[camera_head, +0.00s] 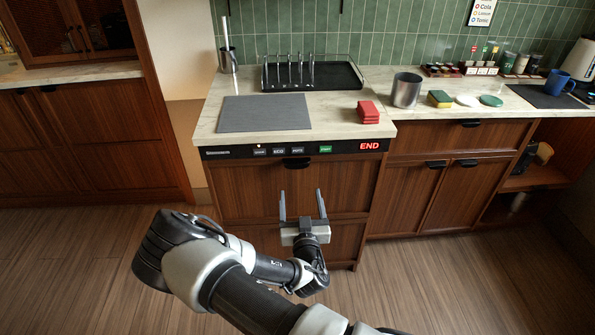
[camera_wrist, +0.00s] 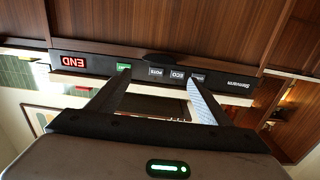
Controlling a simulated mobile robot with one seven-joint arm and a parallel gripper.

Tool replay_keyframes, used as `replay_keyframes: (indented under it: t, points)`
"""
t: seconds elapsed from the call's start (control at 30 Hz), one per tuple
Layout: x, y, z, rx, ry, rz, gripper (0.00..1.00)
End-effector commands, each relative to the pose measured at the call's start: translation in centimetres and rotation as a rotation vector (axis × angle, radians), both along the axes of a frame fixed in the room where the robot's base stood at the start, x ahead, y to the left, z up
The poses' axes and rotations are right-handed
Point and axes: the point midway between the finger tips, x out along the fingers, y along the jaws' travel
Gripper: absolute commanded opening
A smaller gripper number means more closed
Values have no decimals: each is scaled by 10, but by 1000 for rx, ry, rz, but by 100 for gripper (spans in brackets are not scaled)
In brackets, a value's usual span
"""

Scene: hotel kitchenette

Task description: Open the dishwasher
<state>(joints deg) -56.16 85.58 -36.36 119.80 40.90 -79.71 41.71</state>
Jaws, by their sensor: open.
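The dishwasher (camera_head: 245,185) has a wood front panel and is closed, flush under the counter. Its black control strip (camera_head: 235,153) carries buttons, a green button and a red END display; it also shows upside down in the wrist view (camera_wrist: 228,86). A dark handle (camera_head: 296,163) sits just below the strip near the middle, and it shows above the fingers in the wrist view (camera_wrist: 166,57). My gripper (camera_head: 301,192) is open and empty, its two fingers pointing toward the door below the handle. In the wrist view, my gripper (camera_wrist: 158,77) has the handle roughly between its fingertips, apart from them.
On the counter above lie a grey mat (camera_head: 265,113), a black rack tray (camera_head: 335,77), red folded cloths (camera_head: 368,112) and a metal canister (camera_head: 406,90). Cabinets (camera_head: 450,190) adjoin at right. The wooden floor (camera_head: 430,280) in front is clear.

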Motion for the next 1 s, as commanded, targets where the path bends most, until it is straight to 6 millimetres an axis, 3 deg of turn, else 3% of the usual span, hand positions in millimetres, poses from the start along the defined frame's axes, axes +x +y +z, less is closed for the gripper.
replay_keyframes:
  t: [0.3, 0.5, 0.7, 1.0]
  points:
    - [71, -1, -1, -1, -1, 0, 72]
    - [108, -1, -1, -1, 1, -1, 72]
    - [128, -1, -1, -1, 2, -2, 72]
    - [132, -1, 0, -1, 2, -2, 72]
